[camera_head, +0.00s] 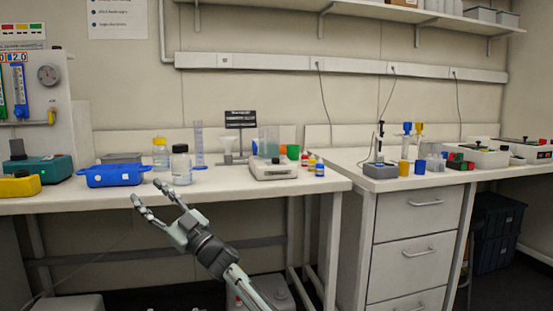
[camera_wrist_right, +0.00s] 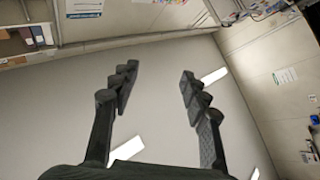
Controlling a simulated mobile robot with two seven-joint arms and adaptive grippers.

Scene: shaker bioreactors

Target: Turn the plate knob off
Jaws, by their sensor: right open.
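A white plate device (camera_head: 273,169) with a beaker on top stands near the right end of the left bench. Its knob is too small to make out. My right gripper (camera_head: 147,191) is in front of the bench edge, left of the plate device and below the blue tray, with its fingers spread and empty. In the right wrist view the same gripper (camera_wrist_right: 158,72) shows open, with only ceiling and walls behind it. My left gripper is not in view.
A blue tray (camera_head: 113,175), a black-capped bottle (camera_head: 181,166) and a yellow-capped bottle (camera_head: 160,154) stand left of the plate device. Small coloured bottles (camera_head: 313,163) stand close on its right. A drawer cabinet (camera_head: 414,243) is further right.

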